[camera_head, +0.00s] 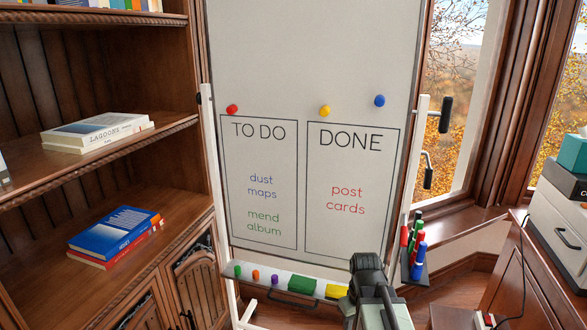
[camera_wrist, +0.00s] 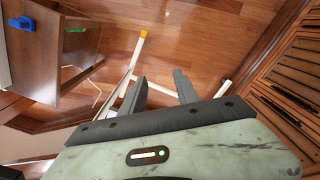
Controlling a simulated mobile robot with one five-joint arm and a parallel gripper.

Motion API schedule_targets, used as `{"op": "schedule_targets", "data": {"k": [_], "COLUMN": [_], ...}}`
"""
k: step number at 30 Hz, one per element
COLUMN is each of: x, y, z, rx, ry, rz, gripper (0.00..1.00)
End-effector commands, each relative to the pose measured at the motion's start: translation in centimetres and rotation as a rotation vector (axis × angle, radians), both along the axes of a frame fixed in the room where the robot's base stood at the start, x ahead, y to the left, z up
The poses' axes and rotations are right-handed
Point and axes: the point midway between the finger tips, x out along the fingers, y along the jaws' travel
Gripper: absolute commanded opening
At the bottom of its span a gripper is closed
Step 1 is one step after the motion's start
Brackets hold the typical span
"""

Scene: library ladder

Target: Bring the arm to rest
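My gripper (camera_head: 366,264) is in front of the lower right corner of the whiteboard (camera_head: 310,60), close to the right end of its tray in the picture. In the wrist view my gripper (camera_wrist: 159,76) has its two dark fingers spread apart with nothing between them, and the wooden floor (camera_wrist: 190,40) shows beyond. I cannot tell from the head view how far the fingers are from the tray. My forearm runs down out of the picture's bottom edge.
The tray (camera_head: 265,280) holds markers, an eraser and green-yellow blocks. A marker holder (camera_head: 413,250) stands right of my gripper. A bookcase (camera_head: 110,190) with books is at left. A wooden cabinet (camera_head: 510,265) with boxes is at right.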

Motion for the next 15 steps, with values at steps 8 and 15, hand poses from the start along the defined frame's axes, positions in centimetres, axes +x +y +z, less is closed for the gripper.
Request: {"op": "schedule_targets", "data": {"k": [8,15], "x": [-1.6,-1.5], "y": [2.7,2.6], "z": [3.2,10.4], "rx": [0.0,0.0], "ry": [0.0,0.0], "rz": [-0.338,-0.336], "gripper": [0.37,0.37]}}
